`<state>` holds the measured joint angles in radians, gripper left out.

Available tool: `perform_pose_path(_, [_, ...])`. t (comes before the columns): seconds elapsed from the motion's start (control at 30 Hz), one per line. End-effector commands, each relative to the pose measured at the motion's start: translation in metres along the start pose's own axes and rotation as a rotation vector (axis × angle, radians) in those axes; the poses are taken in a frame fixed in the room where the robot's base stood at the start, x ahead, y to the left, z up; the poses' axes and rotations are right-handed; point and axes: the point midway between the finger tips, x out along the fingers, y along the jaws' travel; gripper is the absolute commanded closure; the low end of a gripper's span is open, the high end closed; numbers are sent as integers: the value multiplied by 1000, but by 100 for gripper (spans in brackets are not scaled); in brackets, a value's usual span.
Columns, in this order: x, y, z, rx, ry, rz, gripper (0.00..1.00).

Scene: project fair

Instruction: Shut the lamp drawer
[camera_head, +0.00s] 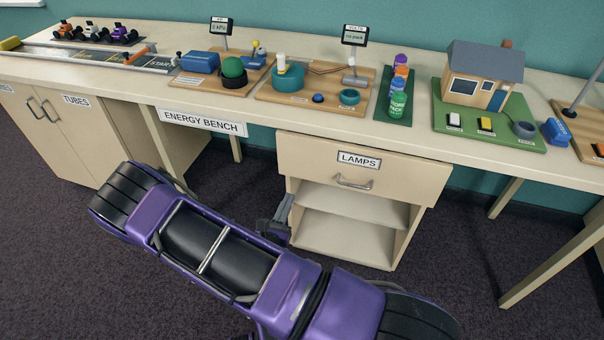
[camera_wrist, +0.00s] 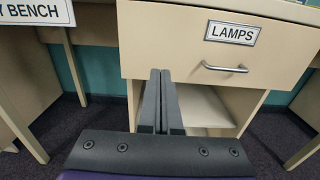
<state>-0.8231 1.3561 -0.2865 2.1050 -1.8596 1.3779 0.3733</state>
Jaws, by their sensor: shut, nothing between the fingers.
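The lamp drawer (camera_head: 317,166) has a cream front with a LAMPS label and a metal bar handle (camera_head: 354,182). It sits under the bench top, above open shelves. No drawer inside shows at its top edge; I cannot tell whether it is fully flush. The drawer front also fills the upper right of the wrist view (camera_wrist: 165,38), with its handle (camera_wrist: 224,68) right of the fingers. My gripper (camera_head: 287,203) is shut and empty, by the left side of the lamp cabinet. In the wrist view its fingertips (camera_wrist: 160,73) overlap the drawer's lower edge; contact cannot be told.
Open shelves (camera_head: 345,235) stand below the drawer. The ENERGY BENCH sign (camera_head: 202,122) hangs left of it. The bench top (camera_head: 150,82) carries a model house (camera_head: 480,75) and several demonstration boards. A bench leg (camera_head: 535,258) stands at right. The carpet around the cabinet is clear.

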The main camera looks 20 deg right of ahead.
Motion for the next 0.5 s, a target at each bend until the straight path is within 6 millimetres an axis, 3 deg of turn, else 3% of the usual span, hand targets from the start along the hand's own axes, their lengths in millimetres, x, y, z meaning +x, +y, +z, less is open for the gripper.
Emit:
perform_pose_path(0.17, [17, 0, -3, -7, 1, 7, 100])
perform_pose_path(0.5, [89, 0, -3, -4, 0, 5, 100])
